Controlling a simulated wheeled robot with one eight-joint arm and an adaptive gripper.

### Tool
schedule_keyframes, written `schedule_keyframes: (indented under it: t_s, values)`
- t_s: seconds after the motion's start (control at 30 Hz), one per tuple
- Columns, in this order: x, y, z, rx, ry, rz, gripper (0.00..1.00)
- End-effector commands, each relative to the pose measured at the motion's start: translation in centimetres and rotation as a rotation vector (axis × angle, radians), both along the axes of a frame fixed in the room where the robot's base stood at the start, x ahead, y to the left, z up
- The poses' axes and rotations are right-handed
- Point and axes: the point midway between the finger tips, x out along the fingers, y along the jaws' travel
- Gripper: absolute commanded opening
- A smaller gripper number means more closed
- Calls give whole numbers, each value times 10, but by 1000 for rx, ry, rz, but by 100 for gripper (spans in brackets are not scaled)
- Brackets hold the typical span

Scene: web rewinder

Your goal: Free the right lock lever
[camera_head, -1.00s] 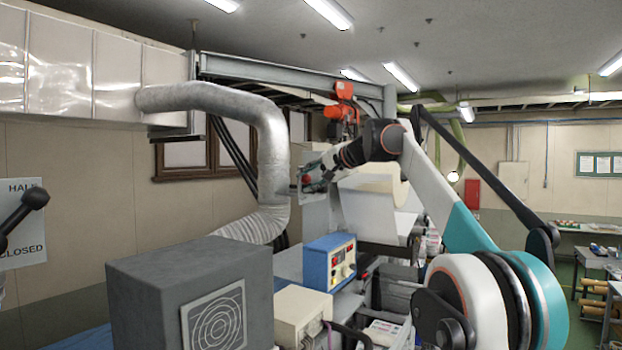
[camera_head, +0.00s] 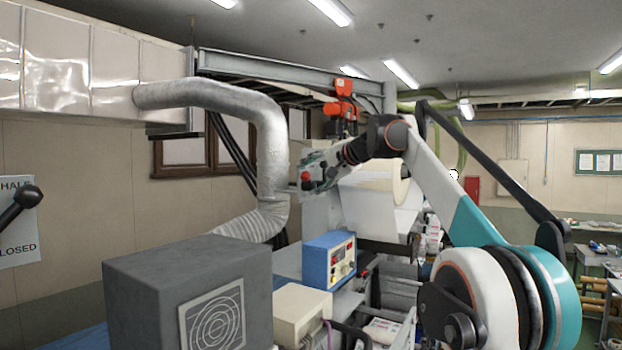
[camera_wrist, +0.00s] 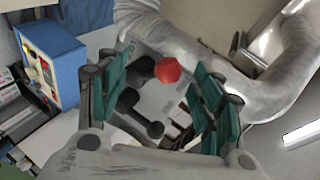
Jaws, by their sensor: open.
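My gripper (camera_head: 322,167) is open near a grey upright panel in the middle of the head view. In the wrist view the teal fingers of my gripper (camera_wrist: 160,78) stand apart. A red knob (camera_wrist: 168,70) shows between them, with a dark post (camera_wrist: 146,66) beside it. A black ball-ended lever (camera_wrist: 150,127) lies lower between the fingers, with another dark rounded end (camera_wrist: 128,97) close to it. I cannot tell which of these is the right lock lever, or whether a finger touches one. The red knob also shows in the head view (camera_head: 306,177), close to the fingers.
A silver duct (camera_head: 268,140) bends down left of my gripper. A blue control box (camera_head: 328,260) stands below it, and a large grey box (camera_head: 150,300) stands in front. A white roll (camera_head: 375,195) is behind my arm. A red hoist (camera_head: 342,105) hangs above.

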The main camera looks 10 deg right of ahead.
Motion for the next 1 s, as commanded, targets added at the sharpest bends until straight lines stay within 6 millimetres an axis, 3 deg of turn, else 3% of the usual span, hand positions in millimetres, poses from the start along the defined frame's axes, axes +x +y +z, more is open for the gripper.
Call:
schedule_keyframes:
  t_s: [0.5, 0.97, 1.0]
  values:
    - [-73, -44, 35, 1, 1, -3, 61]
    - [-85, -50, 41, 0, 1, -1, 61]
    - [-85, -50, 41, 2, 1, -1, 54]
